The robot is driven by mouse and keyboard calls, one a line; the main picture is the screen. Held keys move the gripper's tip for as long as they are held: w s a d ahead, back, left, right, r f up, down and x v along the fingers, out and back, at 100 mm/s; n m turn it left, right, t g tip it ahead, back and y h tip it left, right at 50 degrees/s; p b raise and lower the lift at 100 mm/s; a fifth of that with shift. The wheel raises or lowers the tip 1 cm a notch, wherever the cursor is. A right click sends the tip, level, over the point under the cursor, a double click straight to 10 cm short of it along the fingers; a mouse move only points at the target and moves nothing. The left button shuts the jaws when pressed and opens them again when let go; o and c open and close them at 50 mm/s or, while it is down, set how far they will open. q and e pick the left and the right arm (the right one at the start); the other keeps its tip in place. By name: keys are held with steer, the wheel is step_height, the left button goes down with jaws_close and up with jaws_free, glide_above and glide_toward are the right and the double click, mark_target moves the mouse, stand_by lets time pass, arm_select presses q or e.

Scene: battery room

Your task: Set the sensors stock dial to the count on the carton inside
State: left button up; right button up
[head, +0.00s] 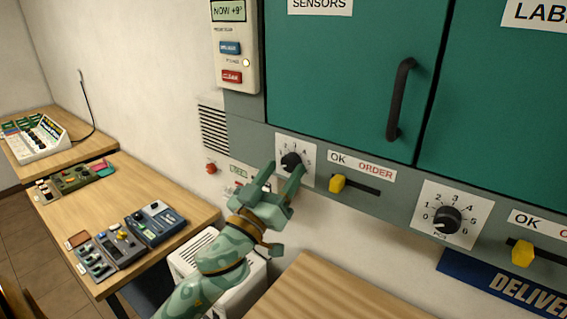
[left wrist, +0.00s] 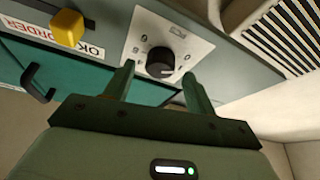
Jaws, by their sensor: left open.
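The sensors stock dial (head: 291,161) is a black knob on a white numbered plate below the left green cabinet door labelled SENSORS (head: 345,75). That door is closed, so its inside and any carton are hidden. My left gripper (head: 282,176) is open just in front of the dial, with its fingertips near the lower part of the plate. In the left wrist view, the dial (left wrist: 160,62) shows ahead between and beyond the two open fingers (left wrist: 158,85). I cannot tell whether a finger touches the knob. The dial's exact setting is too small to read. My right gripper is not in view.
A black handle (head: 400,99) stands out from the SENSORS door. A yellow OK/ORDER slider (head: 338,183) sits right of the dial. A second dial (head: 447,219) and yellow slider (head: 522,252) are farther right. A wooden table (head: 185,205) with devices stands left.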

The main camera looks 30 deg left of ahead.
arm_select(q)
steer(key=shift+w+r, duration=0.2)
steer(key=shift+w, duration=0.45)
steer(key=shift+s, duration=0.1)
steer(key=c, duration=1)
steer(key=shift+o, duration=0.2)
